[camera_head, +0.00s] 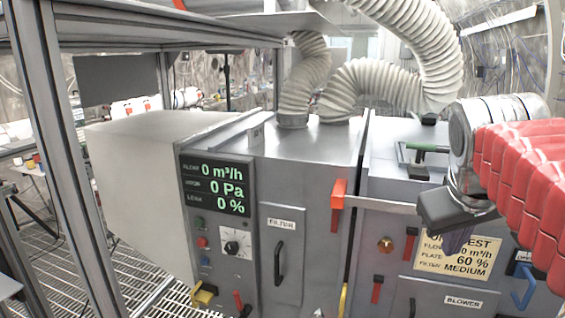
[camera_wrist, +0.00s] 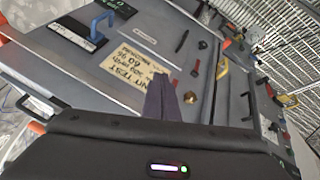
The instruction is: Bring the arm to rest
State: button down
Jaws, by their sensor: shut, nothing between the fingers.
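My arm (camera_head: 520,180), with a red ribbed cover, reaches in from the right edge of the head view. My gripper (camera_head: 455,243) hangs at its end in front of the right part of the grey machine (camera_head: 325,140), near a beige label plate (camera_head: 483,262). In the wrist view, the dark purple fingers of my gripper (camera_wrist: 163,82) are together and empty. They overlap the edge of the beige label plate (camera_wrist: 130,70) in that view. I cannot tell how far the fingertips are from the panel.
The machine carries a display (camera_head: 215,187), a filter door (camera_head: 281,255), an orange-red lever (camera_head: 338,195) and a blue handle (camera_head: 524,288). White corrugated hoses (camera_head: 420,50) rise from its top. A metal frame post (camera_head: 62,150) stands at left. Grating covers the floor.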

jog(key=s+a+f+y, duration=0.2)
jog(key=s+a+f, duration=0.2)
jog(key=a+f, duration=0.4)
jog(key=s+a+f+y, duration=0.1)
jog(key=s+a+f, duration=0.2)
jog(key=a+f, duration=0.5)
notch_tip(320, 180, down, 2)
jog(key=shift+s+f+t+y, duration=0.1)
jog(key=shift+s+t+y, duration=0.2)
jog(key=shift+s+y, duration=0.1)
